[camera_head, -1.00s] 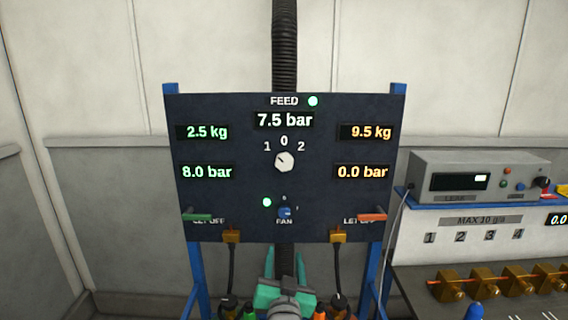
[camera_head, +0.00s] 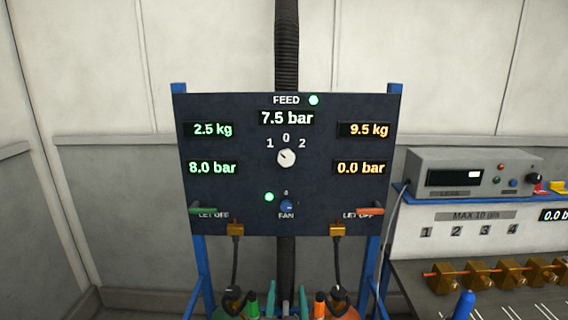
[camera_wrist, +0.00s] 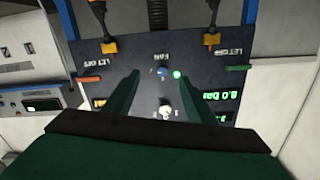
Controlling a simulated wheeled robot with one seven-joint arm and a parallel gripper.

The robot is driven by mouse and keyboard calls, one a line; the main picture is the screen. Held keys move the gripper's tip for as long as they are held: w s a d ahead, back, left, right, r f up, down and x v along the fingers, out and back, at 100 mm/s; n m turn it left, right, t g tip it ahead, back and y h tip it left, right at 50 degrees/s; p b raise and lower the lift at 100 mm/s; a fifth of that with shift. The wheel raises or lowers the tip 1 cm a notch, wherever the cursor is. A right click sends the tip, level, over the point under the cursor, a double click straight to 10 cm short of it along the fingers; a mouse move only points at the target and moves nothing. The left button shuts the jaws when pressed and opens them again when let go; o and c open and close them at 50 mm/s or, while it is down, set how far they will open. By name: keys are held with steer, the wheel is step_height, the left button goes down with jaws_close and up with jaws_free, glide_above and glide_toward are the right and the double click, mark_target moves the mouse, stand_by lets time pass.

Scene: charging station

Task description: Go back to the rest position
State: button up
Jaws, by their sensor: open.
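My gripper (camera_head: 287,298) shows at the bottom of the head view, low in front of the panel. In the wrist view its two green fingers (camera_wrist: 157,85) stand apart with nothing between them but the view of the panel. The dark feed panel (camera_head: 230,150) faces me and appears upside down in the wrist view (camera_wrist: 140,62). Its white feed knob (camera_head: 286,157) points up-left, towards 1. The small blue fan knob (camera_head: 287,206) sits below it beside a lit green lamp (camera_head: 269,197). The gripper appears clear of both knobs.
A green let-off lever (camera_head: 202,210) and an orange-red one (camera_head: 370,211) stick out at the panel's lower corners. Cables and bottle tops lie below. A grey meter box (camera_head: 470,174) stands on a shelf at right, above a bench with brass blocks (camera_head: 492,275).

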steer(key=s+f+n+g, duration=0.1)
steer(key=s+f+n, duration=0.1)
steer(key=s+f, duration=1.75)
steer(key=s+r+g, duration=0.1)
steer(key=s, duration=2.5)
steer(key=shift+s+a+n, duration=0.2)
steer(key=shift+a+n, duration=0.1)
steer(key=shift+n, duration=0.1)
